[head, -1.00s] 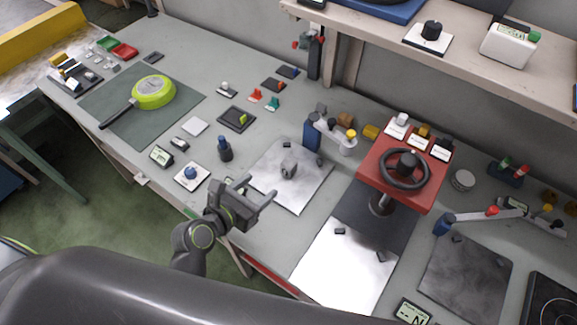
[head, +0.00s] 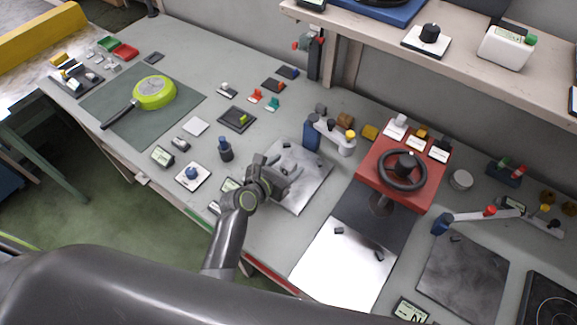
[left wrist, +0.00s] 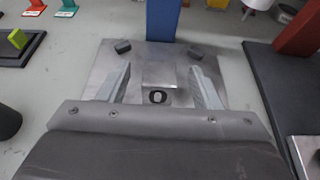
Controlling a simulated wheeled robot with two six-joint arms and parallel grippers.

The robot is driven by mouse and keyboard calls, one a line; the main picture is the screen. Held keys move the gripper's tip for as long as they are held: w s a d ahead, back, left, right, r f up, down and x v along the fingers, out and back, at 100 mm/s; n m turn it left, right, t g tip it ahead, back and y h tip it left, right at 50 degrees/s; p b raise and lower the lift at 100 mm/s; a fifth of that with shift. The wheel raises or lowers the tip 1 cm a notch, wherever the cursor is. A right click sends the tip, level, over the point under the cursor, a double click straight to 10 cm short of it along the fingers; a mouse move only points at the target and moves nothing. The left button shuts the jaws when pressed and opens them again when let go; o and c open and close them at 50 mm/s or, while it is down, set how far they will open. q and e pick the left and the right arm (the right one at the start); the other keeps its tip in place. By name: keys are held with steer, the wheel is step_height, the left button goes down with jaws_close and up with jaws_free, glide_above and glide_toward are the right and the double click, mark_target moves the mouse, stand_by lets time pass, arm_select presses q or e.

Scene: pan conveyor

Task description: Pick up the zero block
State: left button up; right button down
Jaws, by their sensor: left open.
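The zero block (left wrist: 158,87) is a small grey block with a dark "0" on its face. In the left wrist view it sits on the grey metal plate (left wrist: 105,68), between the two fingers of my left gripper (left wrist: 158,88), with a gap on each side. In the head view my left gripper (head: 283,172) is over the plate (head: 312,190) and mostly hides the block. The gripper is open. My right gripper is not in view.
A blue post (head: 311,136) with a white arm stands just behind the plate. A red stand with a dark handwheel (head: 403,171) is to the right. A blue-knobbed box (head: 192,175) and a dark blue peg (head: 225,150) are to the left.

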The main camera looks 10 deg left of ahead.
mark_target(288, 164)
arm_select(q)
steer(key=shift+x, duration=1.8)
steer(key=shift+r, duration=0.1)
jaws_close()
